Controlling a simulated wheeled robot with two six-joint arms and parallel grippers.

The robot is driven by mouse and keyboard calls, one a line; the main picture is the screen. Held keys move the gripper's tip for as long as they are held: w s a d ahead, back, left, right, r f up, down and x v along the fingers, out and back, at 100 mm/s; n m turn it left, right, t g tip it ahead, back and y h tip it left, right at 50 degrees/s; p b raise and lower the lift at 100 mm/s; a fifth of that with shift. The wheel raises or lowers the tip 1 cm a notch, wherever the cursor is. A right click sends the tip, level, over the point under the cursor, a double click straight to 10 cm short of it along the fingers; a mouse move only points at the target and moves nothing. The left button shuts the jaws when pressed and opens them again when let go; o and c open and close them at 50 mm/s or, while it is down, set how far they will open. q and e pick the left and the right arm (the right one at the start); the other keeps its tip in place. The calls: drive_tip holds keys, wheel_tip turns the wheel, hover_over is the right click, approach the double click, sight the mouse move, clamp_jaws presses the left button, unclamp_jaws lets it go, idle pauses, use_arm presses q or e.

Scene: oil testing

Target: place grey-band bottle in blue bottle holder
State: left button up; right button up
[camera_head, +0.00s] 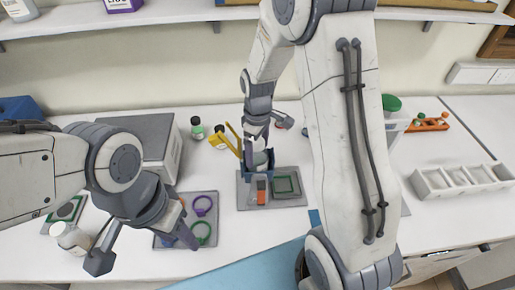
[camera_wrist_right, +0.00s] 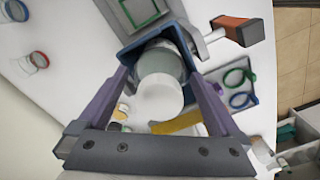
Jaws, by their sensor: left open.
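A bottle with a white cap (camera_wrist_right: 160,97) and a grey band around it stands in the square blue bottle holder (camera_wrist_right: 124,50). In the head view, the bottle (camera_head: 260,158) and blue holder (camera_head: 248,174) are at the table's middle, partly hidden by my right gripper (camera_head: 258,150). The purple fingers of my right gripper (camera_wrist_right: 158,72) straddle the bottle, with gaps visible beside the cap. Their contact at the tips is unclear. My left gripper (camera_head: 144,250) is open and empty above the table at the lower left.
The holder's mat (camera_head: 291,202) carries an orange handle (camera_head: 261,186) and a green square frame. Another mat (camera_head: 170,241) with purple and green rings lies left. A white bottle (camera_head: 70,238) stands by my left gripper. A grey machine (camera_head: 140,135) stands behind; a white rack (camera_head: 462,181) is right.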

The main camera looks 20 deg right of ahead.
wheel_tip(320, 180, up, 11)
drive_tip(key=shift+f+b, duration=0.15)
drive_tip(key=shift+b, duration=0.9)
drive_tip(key=shift+r, duration=0.7)
drive_tip(key=s+a, duration=1.1)
drive_tip(key=s, duration=0.1)
drive_tip(key=s+a+f, duration=0.1)
drive_tip(key=s, duration=0.5)
drive_tip(key=s+a+f+y, duration=0.1)
drive_tip(key=s+a, duration=0.1)
drive_tip(key=s, duration=0.3)
drive_tip(key=shift+s+f+m, duration=0.25)
drive_tip(key=shift+s+m, duration=0.1)
drive_tip(key=shift+m, duration=0.05)
